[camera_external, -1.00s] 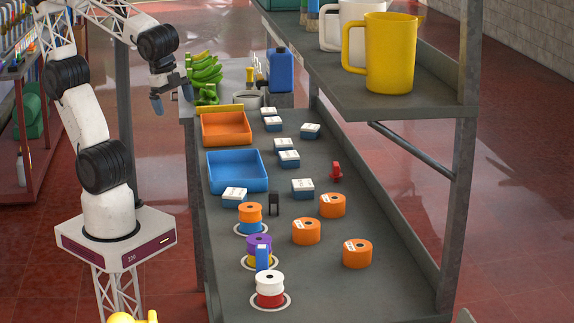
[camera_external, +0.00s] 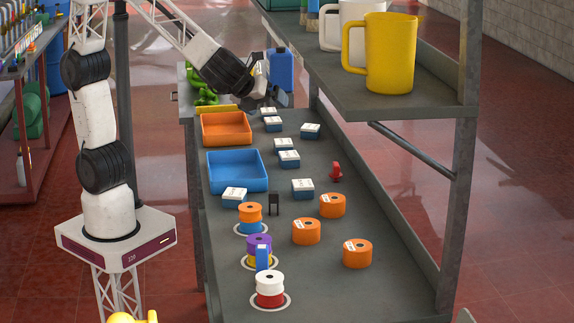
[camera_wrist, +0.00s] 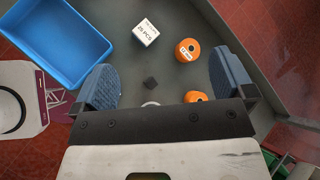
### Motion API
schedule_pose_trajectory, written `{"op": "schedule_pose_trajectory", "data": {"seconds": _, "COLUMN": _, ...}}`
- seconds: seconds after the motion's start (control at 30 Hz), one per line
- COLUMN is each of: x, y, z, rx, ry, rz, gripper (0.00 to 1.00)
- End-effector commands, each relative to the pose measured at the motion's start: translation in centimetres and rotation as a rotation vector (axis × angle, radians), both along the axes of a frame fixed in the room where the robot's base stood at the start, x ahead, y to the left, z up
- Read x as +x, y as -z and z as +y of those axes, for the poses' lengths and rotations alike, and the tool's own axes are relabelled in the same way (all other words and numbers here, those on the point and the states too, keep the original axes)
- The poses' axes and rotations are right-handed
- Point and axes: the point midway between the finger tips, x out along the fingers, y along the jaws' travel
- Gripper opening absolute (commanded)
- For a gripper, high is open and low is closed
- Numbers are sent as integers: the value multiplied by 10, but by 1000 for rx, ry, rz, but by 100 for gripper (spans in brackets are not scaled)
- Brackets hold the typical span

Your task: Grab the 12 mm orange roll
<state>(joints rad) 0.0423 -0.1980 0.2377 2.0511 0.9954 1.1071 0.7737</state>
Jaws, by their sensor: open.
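Three larger orange rolls stand apart on the grey bench in the external view: a back one (camera_external: 332,205), a middle one (camera_external: 306,231) and a front right one (camera_external: 357,253). Each has a white label too small to read there. The wrist view shows one orange roll (camera_wrist: 187,52) with a label that seems to end in "mm"; its number is unclear. Another orange roll (camera_wrist: 195,97) is partly hidden by my gripper. My gripper (camera_wrist: 165,82) is open, its blue fingers wide apart with nothing held. In the external view it is above the bench's far end, away from the rolls.
A blue tray (camera_external: 236,187) and an orange tray (camera_external: 225,143) line the left edge. Several white-topped boxes (camera_external: 303,187), a black piece (camera_external: 274,198) and a red piece (camera_external: 336,171) stand nearby. Small stacked spools (camera_external: 250,209) stand front left. A shelf with jugs (camera_external: 390,60) overhangs the right.

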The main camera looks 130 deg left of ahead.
Motion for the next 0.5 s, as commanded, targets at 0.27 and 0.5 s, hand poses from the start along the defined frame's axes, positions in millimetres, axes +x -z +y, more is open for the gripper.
{"op": "schedule_pose_trajectory", "data": {"seconds": 0.27, "x": 71, "y": 9, "z": 8, "rx": 209, "ry": 187, "rz": 163, "gripper": 100}}
{"op": "schedule_pose_trajectory", "data": {"seconds": 0.5, "x": 103, "y": 14, "z": 9, "rx": 308, "ry": 270, "rz": 240, "gripper": 100}}
